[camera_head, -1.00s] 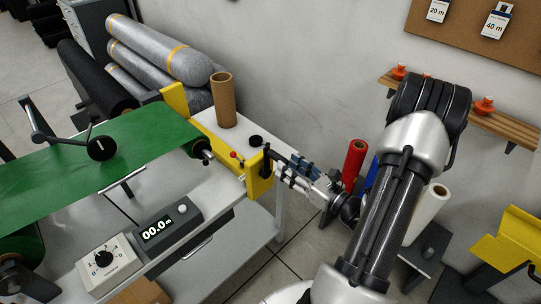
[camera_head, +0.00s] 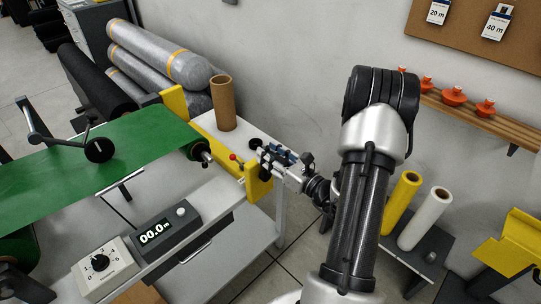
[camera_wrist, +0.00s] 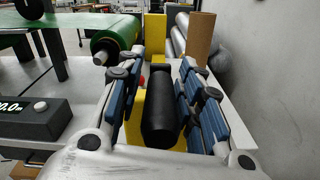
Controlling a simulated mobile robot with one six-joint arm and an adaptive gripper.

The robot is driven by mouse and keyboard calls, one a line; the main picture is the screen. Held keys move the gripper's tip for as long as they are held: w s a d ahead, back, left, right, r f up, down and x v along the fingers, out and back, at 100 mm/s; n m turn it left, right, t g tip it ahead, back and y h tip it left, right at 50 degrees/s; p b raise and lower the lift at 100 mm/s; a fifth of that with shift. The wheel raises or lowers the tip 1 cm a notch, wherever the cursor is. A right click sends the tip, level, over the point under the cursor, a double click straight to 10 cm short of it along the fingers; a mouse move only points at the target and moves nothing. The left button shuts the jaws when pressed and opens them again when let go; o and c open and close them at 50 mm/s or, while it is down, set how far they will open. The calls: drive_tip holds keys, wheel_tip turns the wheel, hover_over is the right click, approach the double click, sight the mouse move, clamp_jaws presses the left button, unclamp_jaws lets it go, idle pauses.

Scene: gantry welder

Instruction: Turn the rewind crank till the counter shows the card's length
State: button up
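The counter (camera_head: 156,231) on the bench front reads 00.0 m; its edge shows in the wrist view (camera_wrist: 28,117). The green sheet (camera_head: 95,150) runs to a roller by the yellow bracket (camera_head: 259,184). A black cylindrical grip (camera_wrist: 161,115), seemingly the crank's handle, stands between the fingers of my gripper (camera_wrist: 161,108) in the wrist view, with gaps at both sides. In the head view my gripper (camera_head: 275,160) is at the yellow bracket and hides most of the crank. Cards on the corkboard read 20 m (camera_head: 437,12) and 40 m (camera_head: 495,24).
A brown cardboard tube (camera_head: 223,103) stands on the bench end behind my gripper. A dial box (camera_head: 103,268) sits beside the counter. Yellow (camera_head: 401,204) and white (camera_head: 426,217) rolls stand on a low stand to the right. The wall shelf (camera_head: 465,104) holds orange pieces.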

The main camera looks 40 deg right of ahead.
clamp_jaws()
idle(0.3)
drive_tip(key=d+f+m+p, duration=0.4)
drive_tip(key=d+m+p, duration=0.1)
drive_tip(key=d+m, duration=0.5)
wheel_tip(320, 180, down, 12)
drive_tip(key=m+b, duration=0.4)
drive_tip(key=m, duration=0.8)
drive_tip(key=shift+w+a, duration=0.35)
drive_tip(key=shift+w, duration=0.05)
drive_tip(key=shift+f, duration=0.1)
